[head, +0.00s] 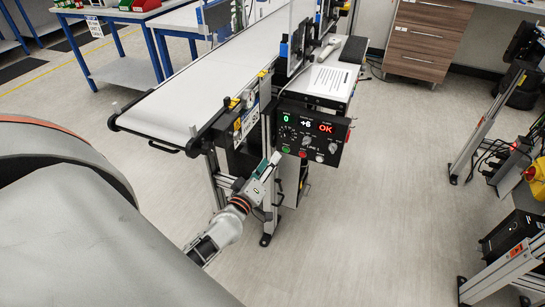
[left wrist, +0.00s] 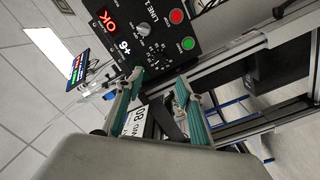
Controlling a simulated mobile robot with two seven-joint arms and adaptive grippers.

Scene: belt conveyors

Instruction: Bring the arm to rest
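My left gripper (head: 273,163) is just in front of the lower left part of a black control panel (head: 314,133) on the conveyor's end. In the left wrist view its two teal-padded fingers (left wrist: 162,84) stand apart with nothing between them. The panel (left wrist: 150,48) shows there with a red OK, a white +6, knobs, and red and green buttons. The fingertips are close to the panel face; I cannot tell whether they touch it. My right gripper is in neither view.
A white belt conveyor (head: 205,88) runs above and behind the gripper on metal legs. A sheet of paper (head: 325,80) and a handheld device (head: 328,50) lie on the shelf behind the panel. The floor (head: 380,220) right of the panel is clear.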

